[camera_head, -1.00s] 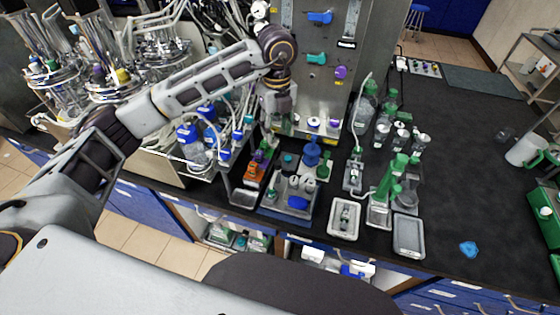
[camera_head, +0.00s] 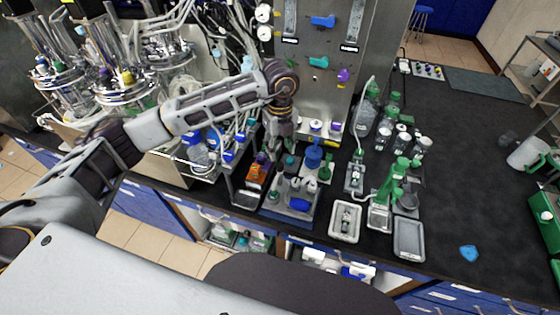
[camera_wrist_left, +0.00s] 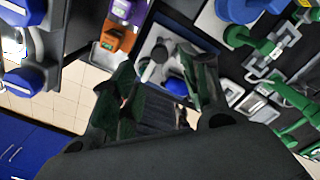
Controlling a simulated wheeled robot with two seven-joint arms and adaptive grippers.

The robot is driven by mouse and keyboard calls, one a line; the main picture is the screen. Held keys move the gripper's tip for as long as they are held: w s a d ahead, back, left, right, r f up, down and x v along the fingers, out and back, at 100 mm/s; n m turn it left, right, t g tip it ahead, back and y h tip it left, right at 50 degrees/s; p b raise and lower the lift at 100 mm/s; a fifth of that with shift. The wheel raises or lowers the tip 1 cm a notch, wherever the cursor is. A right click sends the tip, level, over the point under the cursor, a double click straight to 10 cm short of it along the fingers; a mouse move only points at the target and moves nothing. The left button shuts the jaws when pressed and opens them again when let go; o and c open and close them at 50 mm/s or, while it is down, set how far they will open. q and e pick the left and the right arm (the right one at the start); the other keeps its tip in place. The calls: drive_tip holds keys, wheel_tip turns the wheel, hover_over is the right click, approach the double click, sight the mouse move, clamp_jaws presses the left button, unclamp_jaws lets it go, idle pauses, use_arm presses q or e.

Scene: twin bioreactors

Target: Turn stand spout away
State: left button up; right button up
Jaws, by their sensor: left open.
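My left gripper (camera_head: 279,152) points down, open and empty, above the orange-and-purple item and the grey tray on the bench front. In the left wrist view its two dark green fingers (camera_wrist_left: 158,68) stand apart over the tray (camera_wrist_left: 148,45), which holds dark round pieces and a blue piece. A blue stand-like piece (camera_head: 313,155) is just right of the gripper; part of it shows at the top of the wrist view (camera_wrist_left: 240,10). A green upright stand (camera_head: 390,182) is farther right. I cannot tell which part is the stand spout. My right gripper is not in view.
Bioreactor vessels (camera_head: 125,85) and blue-capped bottles are at left. A steel panel (camera_head: 322,90) with coloured knobs rises behind the gripper. Green-capped bottles (camera_head: 385,115) and grey trays (camera_head: 408,240) stand at right. The black bench (camera_head: 470,170) is mostly clear at far right.

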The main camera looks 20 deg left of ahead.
sight(280, 165)
use_arm(q)
drive_tip(key=shift+f+p, duration=0.6)
drive_tip(key=shift+f, duration=3.15)
clamp_jaws()
